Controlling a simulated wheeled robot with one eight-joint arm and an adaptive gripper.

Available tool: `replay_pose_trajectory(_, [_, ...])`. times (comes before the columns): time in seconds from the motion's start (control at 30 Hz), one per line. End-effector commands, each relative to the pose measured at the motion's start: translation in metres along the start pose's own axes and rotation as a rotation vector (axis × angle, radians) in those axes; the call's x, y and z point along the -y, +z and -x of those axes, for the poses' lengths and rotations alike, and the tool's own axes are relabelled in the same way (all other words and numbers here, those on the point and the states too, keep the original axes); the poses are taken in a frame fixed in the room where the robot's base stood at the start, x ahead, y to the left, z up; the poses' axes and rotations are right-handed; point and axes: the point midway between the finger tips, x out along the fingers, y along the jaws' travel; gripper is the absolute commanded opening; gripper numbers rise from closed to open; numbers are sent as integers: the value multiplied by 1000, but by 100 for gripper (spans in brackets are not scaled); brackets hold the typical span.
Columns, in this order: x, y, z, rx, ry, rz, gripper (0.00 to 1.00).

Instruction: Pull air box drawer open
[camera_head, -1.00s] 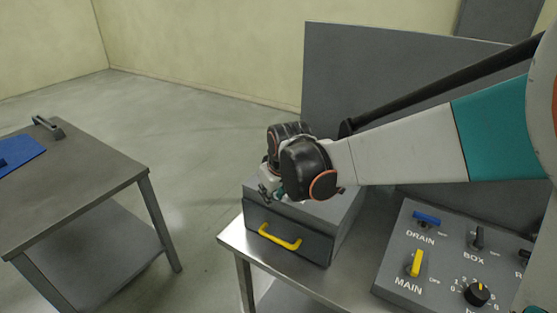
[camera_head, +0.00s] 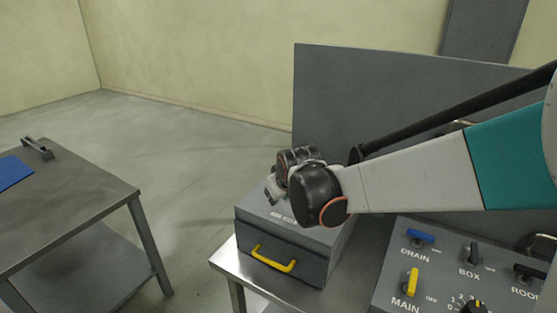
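The air box (camera_head: 316,236) is a grey box on the metal table at the lower middle of the view. Its drawer front (camera_head: 246,233) faces left and toward me and looks shut. A yellow handle (camera_head: 273,259) runs across the drawer front. My gripper (camera_head: 271,190) is above the box's top, near its far left edge, apart from the handle. The wrist hides part of the gripper, and its fingers are too small to tell whether they are open or shut.
A control panel (camera_head: 440,265) with labelled switches sits right of the box. A grey upright board (camera_head: 400,100) stands behind. Another metal table (camera_head: 80,205) with a blue mat (camera_head: 14,172) and a dark handle-like part (camera_head: 38,148) is at left. Floor between the tables is clear.

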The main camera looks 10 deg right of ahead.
Motion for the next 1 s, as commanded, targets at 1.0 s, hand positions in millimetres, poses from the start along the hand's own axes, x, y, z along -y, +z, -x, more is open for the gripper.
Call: replay_pose_trajectory(1.0, [-6,239,168,87,71,-392,21])
